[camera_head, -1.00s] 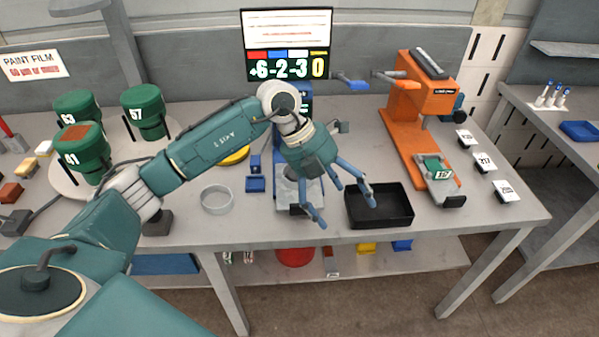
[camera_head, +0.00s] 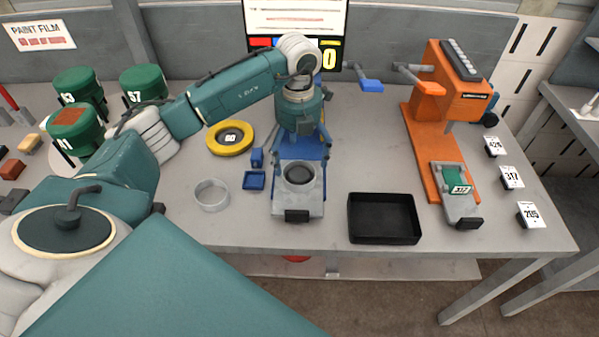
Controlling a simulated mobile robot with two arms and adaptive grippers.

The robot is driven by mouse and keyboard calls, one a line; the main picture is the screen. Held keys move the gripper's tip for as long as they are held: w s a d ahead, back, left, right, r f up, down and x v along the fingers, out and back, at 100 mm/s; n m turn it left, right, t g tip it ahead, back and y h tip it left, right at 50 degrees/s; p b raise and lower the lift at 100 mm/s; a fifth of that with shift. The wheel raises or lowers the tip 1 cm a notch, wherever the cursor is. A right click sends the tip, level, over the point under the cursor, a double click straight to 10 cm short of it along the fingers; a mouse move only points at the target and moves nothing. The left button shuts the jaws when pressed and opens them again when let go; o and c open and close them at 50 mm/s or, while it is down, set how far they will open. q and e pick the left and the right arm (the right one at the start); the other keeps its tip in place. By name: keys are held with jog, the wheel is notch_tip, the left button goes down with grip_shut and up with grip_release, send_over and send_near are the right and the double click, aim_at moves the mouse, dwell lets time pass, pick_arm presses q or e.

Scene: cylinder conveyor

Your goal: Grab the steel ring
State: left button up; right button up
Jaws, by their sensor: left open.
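The steel ring (camera_head: 211,196) is a short, open grey band lying flat on the grey table, left of the blue device. My left gripper (camera_head: 300,158) points down over the blue device (camera_head: 299,190), to the right of and behind the ring in the picture. Its fingers are blue like the device, so their tips are hard to make out. It is open and apart from the ring, and I see nothing held in it. My right gripper is not in view.
A yellow ring (camera_head: 230,138) and a small blue tray (camera_head: 254,180) lie near the steel ring. A black tray (camera_head: 384,238) and an orange press (camera_head: 432,140) stand to the right. Green canisters (camera_head: 78,130) stand at the left. The table in front of the ring is clear.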

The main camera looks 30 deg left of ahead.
aim_at(300, 173)
pick_arm(q)
jog(key=shift+w+f, duration=0.1)
jog(key=shift+f, duration=0.25)
notch_tip(300, 173, down, 4)
jog(key=shift+d+f+p, duration=0.1)
jog(key=shift+p, duration=1.15)
jog(key=shift+f, duration=0.5)
jog(key=shift+c, duration=0.2)
jog(key=c, duration=1.3)
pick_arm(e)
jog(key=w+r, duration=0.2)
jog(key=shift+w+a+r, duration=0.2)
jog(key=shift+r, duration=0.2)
